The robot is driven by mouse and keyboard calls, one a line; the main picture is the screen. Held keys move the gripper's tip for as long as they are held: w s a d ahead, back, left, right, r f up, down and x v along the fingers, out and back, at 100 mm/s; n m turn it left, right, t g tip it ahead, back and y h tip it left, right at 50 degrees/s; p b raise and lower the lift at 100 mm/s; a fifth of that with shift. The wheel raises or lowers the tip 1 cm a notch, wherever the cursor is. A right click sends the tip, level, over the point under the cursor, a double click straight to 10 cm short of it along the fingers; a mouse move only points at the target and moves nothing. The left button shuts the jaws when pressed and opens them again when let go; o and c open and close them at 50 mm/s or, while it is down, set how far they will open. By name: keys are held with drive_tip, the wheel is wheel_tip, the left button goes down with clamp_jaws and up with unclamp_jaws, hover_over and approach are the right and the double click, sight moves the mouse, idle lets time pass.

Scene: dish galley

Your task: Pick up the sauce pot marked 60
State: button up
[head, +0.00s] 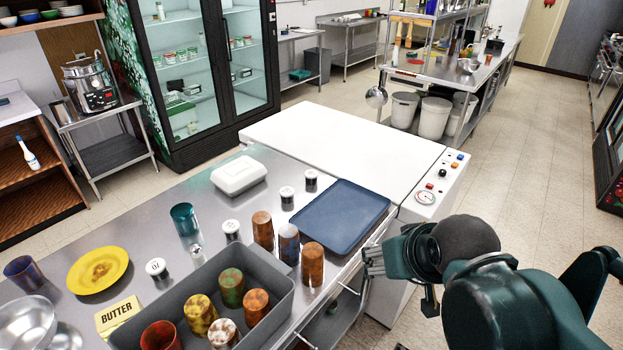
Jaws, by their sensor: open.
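Several small white pots with dark bands stand on the steel counter (150,220) in the head view. One pot (157,269) is beside the grey bin, with marks on its lid that I cannot read surely. Another pot (231,230) is behind the bin. Two more, a nearer pot (286,196) and a farther pot (311,179), stand left of the blue tray. I cannot tell which is marked 60. My gripper (373,262) is open and empty at the counter's right edge, right of all the pots and apart from them.
The grey bin (283,307) holds several patterned cups. Several tumblers, one being brown (312,264), stand between bin and blue tray (340,215). A teal cup (185,219), white box (238,175), yellow plate (98,270) and butter pack (117,314) share the counter.

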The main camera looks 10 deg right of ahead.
drive_tip(key=w+a+r+n+g+p, duration=0.1)
drive_tip(key=w+r+n+p, duration=0.2)
drive_tip(key=w, duration=0.4)
drive_tip(key=w+r+n+g, duration=0.1)
drive_tip(key=w+r+n, duration=0.1)
drive_tip(key=w+r, duration=0.35)
drive_tip(key=n+g+h+p, duration=0.4)
drive_tip(key=n+p, duration=0.6)
drive_tip(key=n, duration=0.5)
hover_over(311, 173)
drive_tip(key=s+a, duration=0.2)
wheel_tip(311, 173, down, 15)
drive_tip(key=shift+w+f, duration=0.1)
drive_tip(key=shift+w, duration=0.05)
drive_tip(key=shift+w+a+f+n, duration=0.3)
drive_tip(key=shift+w+f+n, duration=0.1)
drive_tip(key=shift+f, duration=0.2)
drive_tip(key=shift+f, duration=0.1)
drive_tip(key=shift+x, duration=1.2)
drive_tip(key=shift+d+f, duration=0.1)
